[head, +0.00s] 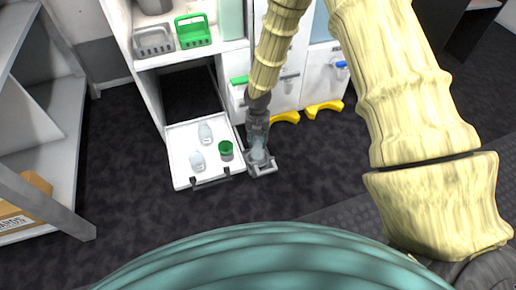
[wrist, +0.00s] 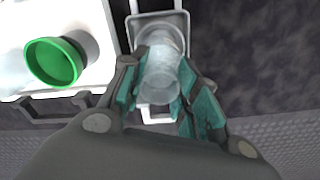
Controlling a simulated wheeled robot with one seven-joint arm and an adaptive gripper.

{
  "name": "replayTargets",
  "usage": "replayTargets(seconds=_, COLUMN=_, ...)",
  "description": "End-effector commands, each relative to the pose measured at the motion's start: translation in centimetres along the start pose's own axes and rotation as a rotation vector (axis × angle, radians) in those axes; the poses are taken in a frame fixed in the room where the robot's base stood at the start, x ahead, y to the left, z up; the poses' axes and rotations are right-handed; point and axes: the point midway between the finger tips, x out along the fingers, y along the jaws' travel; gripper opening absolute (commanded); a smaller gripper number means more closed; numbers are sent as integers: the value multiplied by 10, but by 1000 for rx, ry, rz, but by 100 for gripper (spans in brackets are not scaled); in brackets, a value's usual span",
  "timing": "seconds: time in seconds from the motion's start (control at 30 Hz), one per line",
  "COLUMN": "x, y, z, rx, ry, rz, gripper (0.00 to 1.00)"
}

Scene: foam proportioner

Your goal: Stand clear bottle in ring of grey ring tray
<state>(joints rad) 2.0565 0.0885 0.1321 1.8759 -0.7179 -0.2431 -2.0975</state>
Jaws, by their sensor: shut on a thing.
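My gripper (head: 257,138) is shut on a clear bottle (head: 257,155), which also shows between the teal finger pads in the wrist view (wrist: 160,78). The bottle looks roughly upright. The grey ring tray (head: 266,172) is a small frame beside the right edge of the white drawer; in the wrist view its grey rim (wrist: 184,22) shows around and behind the bottle. The bottle is over or inside the tray's outline. The ring is mostly hidden by the bottle and fingers, so I cannot tell whether the bottle's base is in it.
The pulled-out white drawer (head: 183,175) holds two other clear bottles (head: 205,133) (head: 197,161) and a green-topped container (head: 226,149), close left of my gripper. Grey and green baskets (head: 153,41) (head: 193,31) stand on the counter behind. Dark floor lies open to the right.

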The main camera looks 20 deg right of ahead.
Motion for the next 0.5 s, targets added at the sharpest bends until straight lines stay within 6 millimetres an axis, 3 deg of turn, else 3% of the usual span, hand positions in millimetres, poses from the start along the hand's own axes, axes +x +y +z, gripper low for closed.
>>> replayTargets(seconds=0.23, x=38, y=0, z=0, rx=-2, ry=1, rz=-1, gripper=3)
replayTargets(seconds=0.5, x=43, y=0, z=0, rx=0, ry=0, rz=0, gripper=3)
